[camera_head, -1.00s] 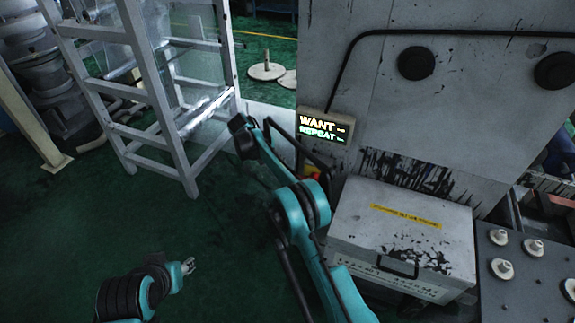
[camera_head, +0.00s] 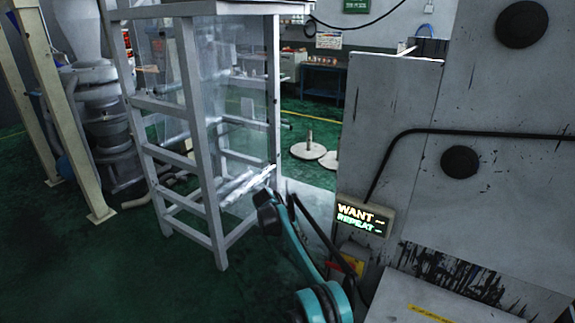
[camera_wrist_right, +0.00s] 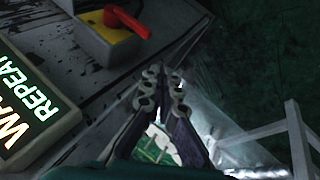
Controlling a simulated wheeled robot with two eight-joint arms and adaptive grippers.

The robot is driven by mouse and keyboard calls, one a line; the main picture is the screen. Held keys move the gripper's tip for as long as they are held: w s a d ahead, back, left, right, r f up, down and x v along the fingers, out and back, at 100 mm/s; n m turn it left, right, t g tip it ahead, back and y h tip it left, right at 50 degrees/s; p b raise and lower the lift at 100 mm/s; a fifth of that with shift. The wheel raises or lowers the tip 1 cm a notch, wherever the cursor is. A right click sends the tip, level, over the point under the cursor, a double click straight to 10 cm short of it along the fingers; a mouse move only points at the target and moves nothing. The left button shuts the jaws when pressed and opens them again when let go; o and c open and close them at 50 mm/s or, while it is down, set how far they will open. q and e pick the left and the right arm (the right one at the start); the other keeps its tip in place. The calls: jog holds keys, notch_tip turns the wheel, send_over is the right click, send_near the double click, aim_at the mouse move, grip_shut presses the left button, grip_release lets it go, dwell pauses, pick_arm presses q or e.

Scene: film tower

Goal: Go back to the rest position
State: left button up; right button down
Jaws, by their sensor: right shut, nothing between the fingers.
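My right gripper (camera_wrist_right: 163,88) shows in the right wrist view with its two fingers together and nothing between them. In the head view my teal right arm rises from the bottom centre, in front of the grey machine's left side; its fingertips are hard to make out there. The lit sign (camera_head: 362,218) reading WANT and REPEAT is on the machine, and it also shows at the left of the right wrist view (camera_wrist_right: 30,110). A red switch on a yellow box (camera_wrist_right: 112,38) lies beyond the fingertips. My left gripper is out of view.
The grey machine (camera_head: 480,190) fills the right side. A grey box (camera_head: 405,312) stands at its foot. A pale metal frame (camera_head: 190,105) stands left of my right arm. Green floor (camera_head: 100,260) at the lower left is clear. Round discs (camera_head: 308,150) lie behind.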

jog(key=s+d+r+n+t+y+b, duration=0.15)
jog(key=s+d+r, duration=0.25)
jog(key=s+r, duration=0.5)
jog(key=s+d+r+n+t+y+b, duration=0.1)
jog(key=s+d+r+y, duration=0.15)
jog(key=s+r, duration=0.6)
jog(key=s+d+f+t+y+b, duration=0.1)
jog(key=s+f, duration=0.3)
jog(key=s, duration=0.9)
jog(key=s+d+f+t+y, duration=0.1)
jog(key=s+f, duration=0.4)
jog(key=s, duration=0.8)
jog(key=shift+s+d+n+t+b, duration=0.2)
jog(key=shift+n+t+b, duration=0.2)
jog(key=shift+t, duration=0.25)
